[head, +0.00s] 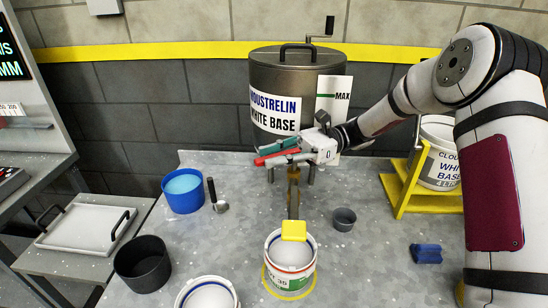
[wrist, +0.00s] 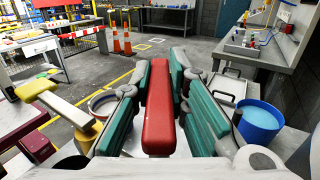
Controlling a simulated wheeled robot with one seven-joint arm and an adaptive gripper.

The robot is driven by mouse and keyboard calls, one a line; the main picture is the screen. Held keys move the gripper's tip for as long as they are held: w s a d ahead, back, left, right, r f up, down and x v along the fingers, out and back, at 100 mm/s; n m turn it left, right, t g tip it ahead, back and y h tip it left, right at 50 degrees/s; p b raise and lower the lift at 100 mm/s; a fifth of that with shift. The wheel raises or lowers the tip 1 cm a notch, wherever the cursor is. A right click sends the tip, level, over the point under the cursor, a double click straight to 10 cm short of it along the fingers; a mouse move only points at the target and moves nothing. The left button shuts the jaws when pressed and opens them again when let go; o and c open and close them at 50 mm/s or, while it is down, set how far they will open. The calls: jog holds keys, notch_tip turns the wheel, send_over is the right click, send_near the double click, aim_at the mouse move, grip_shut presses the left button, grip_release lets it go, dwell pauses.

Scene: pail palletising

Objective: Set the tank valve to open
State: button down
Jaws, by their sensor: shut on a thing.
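The grey-brown tank (head: 285,80), labelled WHITE BASE, stands at the back of the bench. A red valve lever (head: 270,158) sits below its front and points left in the head view. My gripper (head: 280,150) is shut on this lever. In the wrist view the red lever (wrist: 160,110) lies between the teal finger pads of my gripper (wrist: 160,95). A brass-coloured part (head: 293,185) shows below my gripper, with a yellow block (head: 293,230) in front of it. A white pail (head: 290,262) stands beneath the yellow block. My gripper hides the valve body.
A blue tub (head: 183,191), a ladle (head: 215,198), a black tub (head: 142,264) and another pail (head: 207,293) stand to the left. A small grey cup (head: 344,218) and a blue object (head: 426,253) are on the right. A labelled pail (head: 440,160) rests in a yellow stand (head: 400,190).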

jog(key=c, duration=1.6)
grip_release()
jog(key=shift+o, duration=0.2)
jog(key=v, duration=1.2)
jog(key=shift+c, duration=0.6)
